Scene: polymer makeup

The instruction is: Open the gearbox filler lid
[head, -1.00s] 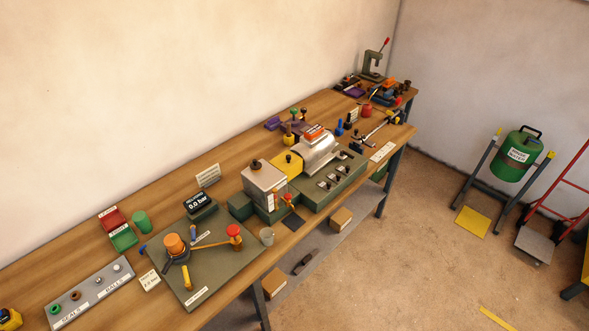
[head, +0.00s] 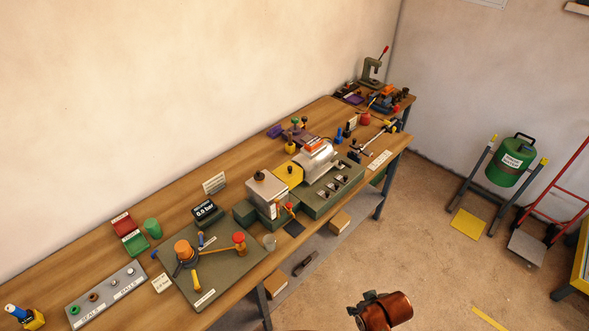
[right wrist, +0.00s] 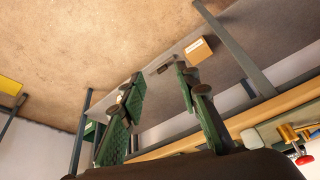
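The gearbox (head: 267,193) is a silver-grey box on a green base, near the front edge of the bench in the middle of the head view. A dark round cap (head: 259,176) sits on its top, seemingly the filler lid and seated. My right gripper (right wrist: 160,75) shows in the right wrist view with its green fingers apart and nothing between them. It is away from the gearbox, with the floor and the bench's lower shelf beyond it. My left gripper is not in view.
A yellow guard (head: 288,174) and a silver motor (head: 318,158) stand right of the gearbox. A red-knobbed lever (head: 239,238) and a gauge display (head: 204,210) are to its left. Boxes (right wrist: 197,51) sit on the lower shelf. The floor in front is free.

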